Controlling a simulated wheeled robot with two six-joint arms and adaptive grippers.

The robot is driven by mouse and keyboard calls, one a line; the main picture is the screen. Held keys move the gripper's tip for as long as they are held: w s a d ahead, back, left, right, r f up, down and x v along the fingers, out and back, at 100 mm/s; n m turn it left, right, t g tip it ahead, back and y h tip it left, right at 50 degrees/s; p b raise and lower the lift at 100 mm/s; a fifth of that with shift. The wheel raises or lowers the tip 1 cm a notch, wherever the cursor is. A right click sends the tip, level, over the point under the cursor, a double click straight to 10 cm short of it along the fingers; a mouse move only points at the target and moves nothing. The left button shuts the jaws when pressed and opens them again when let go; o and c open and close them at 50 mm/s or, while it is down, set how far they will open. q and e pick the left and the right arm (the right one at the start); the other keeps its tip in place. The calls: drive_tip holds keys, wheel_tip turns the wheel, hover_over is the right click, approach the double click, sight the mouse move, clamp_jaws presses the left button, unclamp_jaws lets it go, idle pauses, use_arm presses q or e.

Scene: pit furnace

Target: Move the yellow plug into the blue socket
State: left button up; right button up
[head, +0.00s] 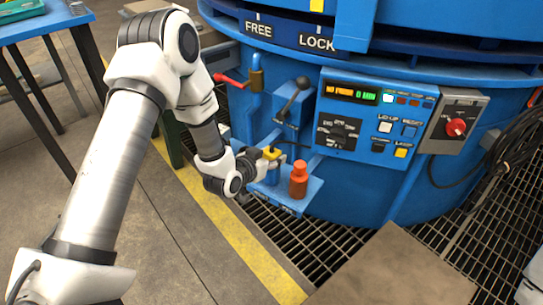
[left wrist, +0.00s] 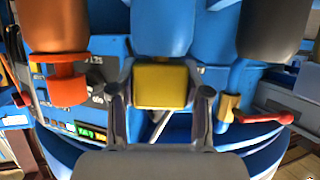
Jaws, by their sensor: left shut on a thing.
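My left gripper (head: 264,164) is shut on the yellow plug (head: 272,153) at the furnace's small blue shelf. In the left wrist view the yellow plug (left wrist: 162,86) sits between the two fingers (left wrist: 161,108). The blue socket (head: 272,175) stands upright directly below the plug. It also shows in the left wrist view (left wrist: 161,28), where its end meets the yellow block's edge. I cannot tell how deep the plug sits in it. A thin black cable is near the plug. My right gripper is not in view.
An orange plug and socket (head: 298,181) stand just right of the blue socket. A dark socket (left wrist: 272,30) stands on the other side. A control panel (head: 375,122), a black-knobbed lever (head: 293,95) and a red-handled valve (head: 232,80) are behind. Floor grating (head: 330,245) lies below.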

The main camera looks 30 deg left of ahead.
use_arm(q)
drive_tip(key=shift+f, duration=0.3)
drive_tip(key=o, duration=0.9)
drive_tip(key=p+v, duration=0.6)
drive_tip(key=v, duration=0.5)
